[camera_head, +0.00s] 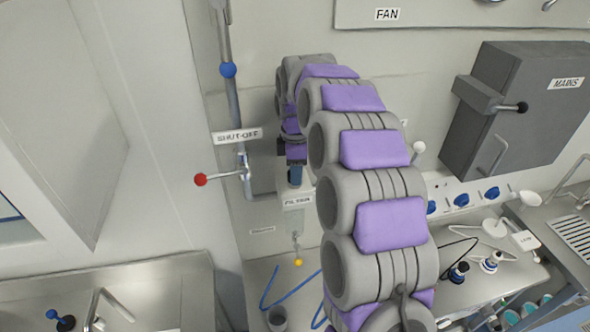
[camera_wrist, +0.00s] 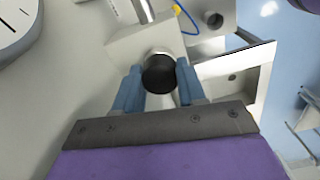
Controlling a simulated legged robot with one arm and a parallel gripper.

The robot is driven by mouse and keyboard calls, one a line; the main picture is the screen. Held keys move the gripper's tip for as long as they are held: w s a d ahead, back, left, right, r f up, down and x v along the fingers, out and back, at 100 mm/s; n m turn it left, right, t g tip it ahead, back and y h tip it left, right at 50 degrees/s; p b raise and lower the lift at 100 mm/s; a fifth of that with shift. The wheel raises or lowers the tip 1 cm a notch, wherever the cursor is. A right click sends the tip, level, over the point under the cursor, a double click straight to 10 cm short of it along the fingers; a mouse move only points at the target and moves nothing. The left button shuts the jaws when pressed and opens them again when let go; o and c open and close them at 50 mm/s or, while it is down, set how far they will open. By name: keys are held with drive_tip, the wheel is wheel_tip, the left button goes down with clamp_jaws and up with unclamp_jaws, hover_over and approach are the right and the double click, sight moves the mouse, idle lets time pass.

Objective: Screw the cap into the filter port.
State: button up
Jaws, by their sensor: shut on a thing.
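In the wrist view, my gripper (camera_wrist: 159,68) has its two blue fingers closed on either side of a round black cap (camera_wrist: 160,76). The cap sits at a pale round collar on a light grey block (camera_wrist: 128,45). I cannot tell whether the cap is seated in the port or just in front of it. In the head view, my gripper (camera_head: 295,176) is against the wall fixture just above the "FILTER" label (camera_head: 297,201). There the cap and port are hidden by my gripper and arm.
A red-knobbed shut-off lever (camera_head: 201,180) and a vertical pipe (camera_head: 233,100) are close left of my gripper. A yellow-tipped valve (camera_head: 298,262) hangs below. A grey mains box (camera_head: 517,105) is at right.

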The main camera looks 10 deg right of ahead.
drive_tip(key=shift+f+m+b, duration=0.1)
drive_tip(key=shift+m+b, duration=0.25)
drive_tip(key=shift+m, duration=0.65)
clamp_jaws()
drive_tip(key=o, duration=1.3)
unclamp_jaws()
drive_tip(key=shift+c, duration=0.2)
drive_tip(key=shift+r, duration=0.2)
wheel_tip(320, 180, up, 17)
drive_tip(key=p, duration=0.4)
drive_tip(key=shift+p, duration=0.35)
drive_tip(key=shift+a, duration=0.1)
drive_tip(key=s+f+m+g+b, duration=0.1)
drive_tip(key=s+f+m+b, duration=1.3)
drive_tip(key=s+f+b, duration=1.2)
drive_tip(key=s+f, duration=1.4)
drive_tip(key=s, duration=0.2)
drive_tip(key=shift+g, duration=0.4)
